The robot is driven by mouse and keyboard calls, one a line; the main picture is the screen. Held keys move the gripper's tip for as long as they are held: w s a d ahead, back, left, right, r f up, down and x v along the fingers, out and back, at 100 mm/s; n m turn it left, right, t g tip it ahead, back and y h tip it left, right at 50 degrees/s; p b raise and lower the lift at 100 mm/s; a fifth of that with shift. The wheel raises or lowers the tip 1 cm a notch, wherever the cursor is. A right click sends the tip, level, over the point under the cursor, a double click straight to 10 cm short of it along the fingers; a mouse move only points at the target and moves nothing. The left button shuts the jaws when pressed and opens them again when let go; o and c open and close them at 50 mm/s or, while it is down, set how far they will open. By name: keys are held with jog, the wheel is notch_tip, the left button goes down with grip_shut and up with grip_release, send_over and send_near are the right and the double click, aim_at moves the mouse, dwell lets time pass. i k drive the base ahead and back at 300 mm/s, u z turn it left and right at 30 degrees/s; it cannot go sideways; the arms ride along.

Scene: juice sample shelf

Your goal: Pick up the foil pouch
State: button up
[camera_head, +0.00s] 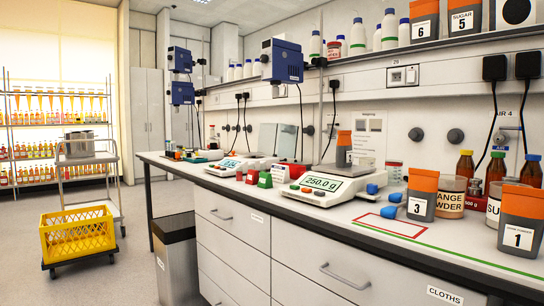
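The lower part of the silver item is hard to make out behind the balance. My gripper is not in view.
On the bench's right are grey orange-topped containers (422,194), an orange powder jar (451,197) and brown bottles. Blue knobs (388,212) lie near a red-outlined area (392,226). A grey bin (177,262) and yellow crate (77,235) stand left. Floor is clear between them.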

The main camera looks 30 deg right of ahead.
aim_at(345, 152)
jog(key=u, duration=0.75)
jog(key=k, duration=1.15)
jog(key=z, duration=1.05)
jog(key=i, duration=0.5)
